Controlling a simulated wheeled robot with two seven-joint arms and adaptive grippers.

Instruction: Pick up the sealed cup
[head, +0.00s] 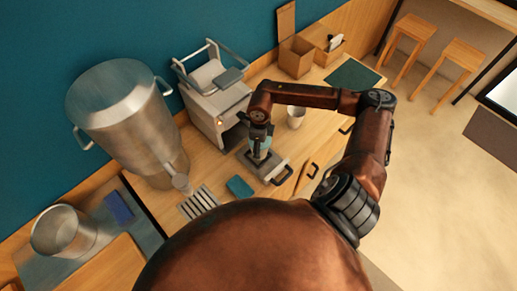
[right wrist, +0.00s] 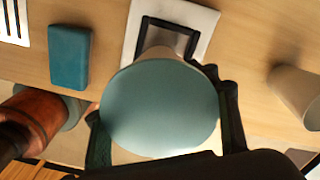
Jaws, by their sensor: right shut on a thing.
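The sealed cup (right wrist: 158,108) has a round, flat teal top that faces my right wrist camera and hides most of its body. In the head view the cup (head: 260,153) is small and partly covered by my right gripper. My right gripper (head: 259,143) is shut on the cup, with one finger on each side in the right wrist view. The cup is over the grey holder plate (head: 254,168) in front of the sealing machine (head: 211,97). I cannot tell whether its base touches the plate. My left gripper is not in view.
A second white cup (head: 295,117) stands right of the gripper. A teal cloth or sponge (head: 239,187) and a slotted grate (head: 199,202) lie left of the plate. A large steel pot (head: 125,112) stands left of the machine. A box (head: 296,56) is at the back.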

